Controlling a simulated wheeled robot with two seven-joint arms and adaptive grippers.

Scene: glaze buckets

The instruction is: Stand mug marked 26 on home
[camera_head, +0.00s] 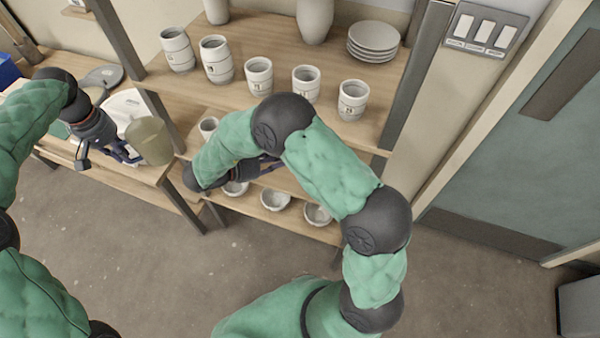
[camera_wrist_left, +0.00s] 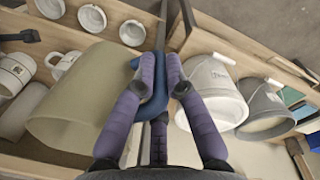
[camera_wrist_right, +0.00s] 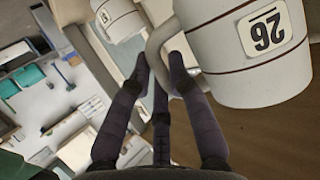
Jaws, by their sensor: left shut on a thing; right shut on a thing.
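The white mug marked 26 (camera_wrist_right: 250,60) fills the upper right of the right wrist view, its label upside down there. My right gripper (camera_wrist_right: 162,72) is shut on the mug's handle. In the head view my own arm mostly hides this gripper, and I cannot make out the held mug there. My left gripper (camera_head: 126,154) is shut on the blue handle (camera_wrist_left: 152,92) of an olive-tan container (camera_wrist_left: 75,100). The container also shows in the head view (camera_head: 150,141), at the edge of the left bench. I cannot identify home in these views.
Several marked mugs (camera_head: 258,77) stand along the upper shelf (camera_head: 205,85), with stacked plates (camera_head: 373,40) behind. White bowls (camera_head: 275,199) sit on the lowest shelf. Another mug (camera_wrist_right: 118,18) shows beside the held one. Posts edge the shelving.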

